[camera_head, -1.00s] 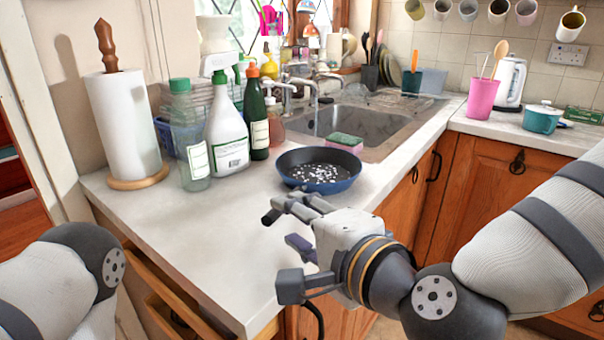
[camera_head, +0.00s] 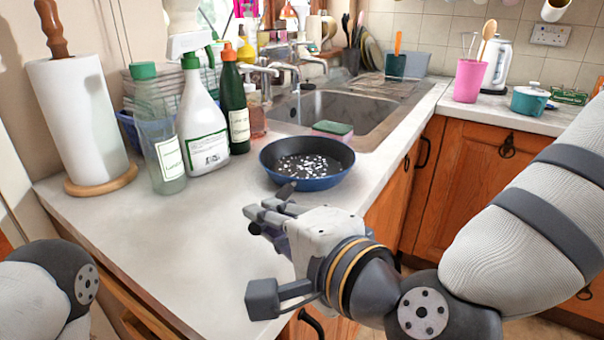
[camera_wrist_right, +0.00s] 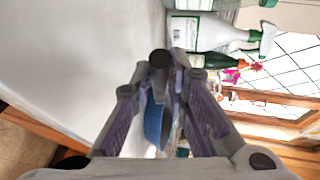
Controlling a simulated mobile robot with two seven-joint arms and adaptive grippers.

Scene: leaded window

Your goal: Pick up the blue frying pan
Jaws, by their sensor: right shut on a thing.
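The blue frying pan (camera_head: 318,183) is dark inside with white specks and is level at the counter's right edge, in front of the sink. I cannot tell whether its base touches the counter. My right gripper (camera_head: 268,218) is on the near side of the pan, shut on its dark handle (camera_head: 286,191), which is mostly hidden by the fingers. In the right wrist view the handle's round end (camera_wrist_right: 160,60) shows between the fingers, with a strip of the blue pan (camera_wrist_right: 153,125) below. My left gripper is out of view; only part of that arm shows at lower left.
A green-topped sponge (camera_head: 333,129) lies just behind the pan, by the sink (camera_head: 345,108). A spray bottle (camera_head: 200,125), other bottles and a paper towel roll (camera_head: 78,120) stand at left. The counter's front left (camera_head: 150,235) is clear.

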